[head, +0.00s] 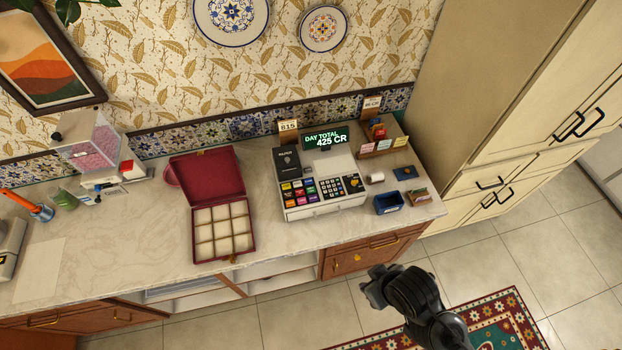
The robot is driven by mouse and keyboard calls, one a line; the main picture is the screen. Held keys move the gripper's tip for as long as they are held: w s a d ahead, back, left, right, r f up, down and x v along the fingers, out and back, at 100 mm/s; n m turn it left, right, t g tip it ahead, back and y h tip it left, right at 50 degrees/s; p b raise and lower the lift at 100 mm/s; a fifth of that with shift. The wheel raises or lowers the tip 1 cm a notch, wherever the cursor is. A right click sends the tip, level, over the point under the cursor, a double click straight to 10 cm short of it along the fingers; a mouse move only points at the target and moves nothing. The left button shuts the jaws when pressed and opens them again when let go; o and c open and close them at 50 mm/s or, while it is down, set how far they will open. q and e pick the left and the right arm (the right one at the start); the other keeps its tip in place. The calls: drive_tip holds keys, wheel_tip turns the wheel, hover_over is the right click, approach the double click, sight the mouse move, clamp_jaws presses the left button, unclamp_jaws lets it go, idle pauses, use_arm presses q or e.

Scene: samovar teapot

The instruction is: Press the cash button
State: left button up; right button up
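The cash register (323,208) stands on the marble counter, right of centre, with a lit display (326,138) reading "DAY TOTAL 425 CR". Its sloped front has coloured keys (298,190) on the left, a dark number pad (331,187) in the middle and more keys (354,184) on the right, one of them orange. The key labels are too small to read, so I cannot tell which is the cash button. My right gripper (370,289) is in front of the counter and below the register in the picture, touching nothing; its fingers are unclear. My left gripper is out of view.
An open red box (219,205) with empty compartments sits left of the register. A dark blue bin (388,203), a paper roll (376,178) and a small wooden rack (378,147) stand to its right. A tall cream cabinet (470,100) is at the right.

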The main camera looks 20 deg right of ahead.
idle(0.4)
clamp_jaws()
drive_tip(key=shift+w, duration=0.1)
idle(1.5)
